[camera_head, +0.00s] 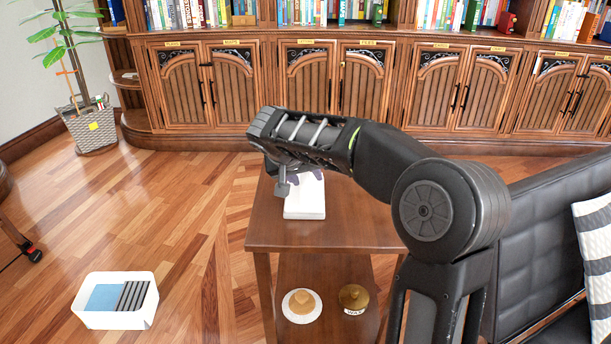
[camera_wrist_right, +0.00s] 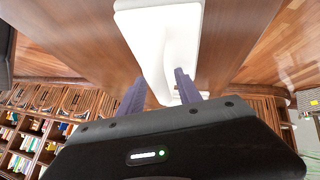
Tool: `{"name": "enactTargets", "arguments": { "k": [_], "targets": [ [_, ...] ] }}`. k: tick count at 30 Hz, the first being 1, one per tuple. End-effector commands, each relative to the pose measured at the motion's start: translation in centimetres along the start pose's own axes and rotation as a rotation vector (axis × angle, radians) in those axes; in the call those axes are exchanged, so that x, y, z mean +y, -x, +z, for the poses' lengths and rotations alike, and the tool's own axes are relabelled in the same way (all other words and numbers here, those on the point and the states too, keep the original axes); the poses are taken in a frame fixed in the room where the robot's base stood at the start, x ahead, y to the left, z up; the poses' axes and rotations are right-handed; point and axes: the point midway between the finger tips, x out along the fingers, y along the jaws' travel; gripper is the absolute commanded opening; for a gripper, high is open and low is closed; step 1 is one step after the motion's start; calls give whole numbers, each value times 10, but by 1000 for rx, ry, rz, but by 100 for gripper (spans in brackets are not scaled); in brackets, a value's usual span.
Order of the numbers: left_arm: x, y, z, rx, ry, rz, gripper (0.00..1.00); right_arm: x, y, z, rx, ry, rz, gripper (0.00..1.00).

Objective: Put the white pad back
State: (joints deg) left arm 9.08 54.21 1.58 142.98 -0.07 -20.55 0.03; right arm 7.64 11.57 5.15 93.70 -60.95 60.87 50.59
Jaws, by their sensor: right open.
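The white pad (camera_head: 305,203) lies on the top of the brown wooden side table (camera_head: 350,225), partly hidden behind my right gripper (camera_head: 290,180). In the right wrist view the white pad (camera_wrist_right: 160,22) reaches down between the two fingers of my right gripper (camera_wrist_right: 160,92). The fingers are apart, one on each side of the pad's near part. I cannot tell whether they touch it. My left gripper is not in view.
On the table's lower shelf are a white round dish with a tan piece (camera_head: 301,303) and a brass tin (camera_head: 353,297). A white bin (camera_head: 113,318) with blue and striped cloths stands on the floor left. A black sofa (camera_head: 545,230) is right; bookcase cabinets (camera_head: 335,80) line the back.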

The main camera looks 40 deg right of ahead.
Motion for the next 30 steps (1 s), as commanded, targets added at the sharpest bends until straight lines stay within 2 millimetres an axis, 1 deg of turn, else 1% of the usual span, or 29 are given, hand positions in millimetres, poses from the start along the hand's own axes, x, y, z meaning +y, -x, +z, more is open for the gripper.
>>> {"name": "enactTargets", "arguments": {
  "k": [5, 8, 11, 18, 21, 25, 30],
  "targets": [
    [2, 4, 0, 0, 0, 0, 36, 0, 7, -2, 1, 0, -1, 41],
    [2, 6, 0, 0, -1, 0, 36, 0, 20, -2, 2, 0, -2, 41],
    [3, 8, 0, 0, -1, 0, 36, 1, 38, -2, 2, 0, -2, 41],
    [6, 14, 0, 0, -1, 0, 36, 0, 89, -3, 3, 0, -3, 41],
    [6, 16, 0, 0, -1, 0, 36, 0, 106, -2, 1, 0, -2, 41],
    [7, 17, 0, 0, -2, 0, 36, 0, 119, -2, 1, 0, -2, 41],
    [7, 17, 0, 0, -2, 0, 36, 1, 123, -1, 0, 0, 0, 41]
  ]
}}
